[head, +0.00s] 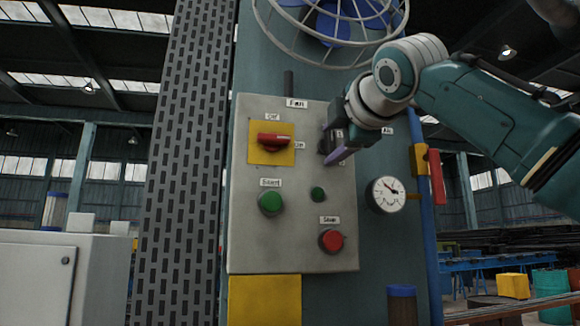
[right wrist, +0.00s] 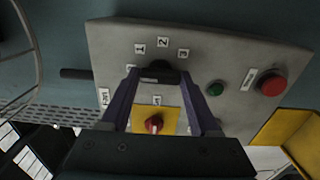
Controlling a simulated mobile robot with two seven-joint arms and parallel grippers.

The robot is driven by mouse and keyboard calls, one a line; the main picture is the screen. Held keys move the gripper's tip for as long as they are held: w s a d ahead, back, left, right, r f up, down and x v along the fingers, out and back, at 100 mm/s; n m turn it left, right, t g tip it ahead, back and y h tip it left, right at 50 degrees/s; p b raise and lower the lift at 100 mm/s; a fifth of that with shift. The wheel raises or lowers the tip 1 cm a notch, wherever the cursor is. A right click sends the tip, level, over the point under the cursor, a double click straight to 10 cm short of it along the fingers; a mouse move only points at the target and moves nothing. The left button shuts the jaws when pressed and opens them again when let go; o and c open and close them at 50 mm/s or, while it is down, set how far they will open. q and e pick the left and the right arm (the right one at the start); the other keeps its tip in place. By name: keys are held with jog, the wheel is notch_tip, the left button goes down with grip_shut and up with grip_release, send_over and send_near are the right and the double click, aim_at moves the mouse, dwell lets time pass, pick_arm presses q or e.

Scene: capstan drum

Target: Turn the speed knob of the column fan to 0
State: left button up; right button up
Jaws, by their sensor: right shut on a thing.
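The grey fan control panel (head: 300,240) faces me on the blue-green column. The black speed knob (right wrist: 160,74) shows between my right gripper's fingertips in the right wrist view. Small labels reading 1, 2 and 3 stand around it; another label is partly hidden beside a finger. The knob's pointer direction cannot be made out. My right gripper (head: 334,150) is shut on the knob at the panel's upper right; its fingers (right wrist: 160,80) lie on either side of it. In the head view the gripper hides most of the knob. My left gripper is not in view.
The panel also carries a red rotary switch (head: 273,141) on a yellow plate, a green start button (head: 271,202), a small green lamp (head: 318,194) and a red stop button (head: 331,240). A gauge (head: 387,195) and blue pipe (head: 431,240) stand right. The fan cage (head: 335,25) is above.

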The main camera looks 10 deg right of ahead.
jog(key=shift+f, duration=0.15)
jog(key=o, duration=1.4)
jog(key=shift+c, duration=0.2)
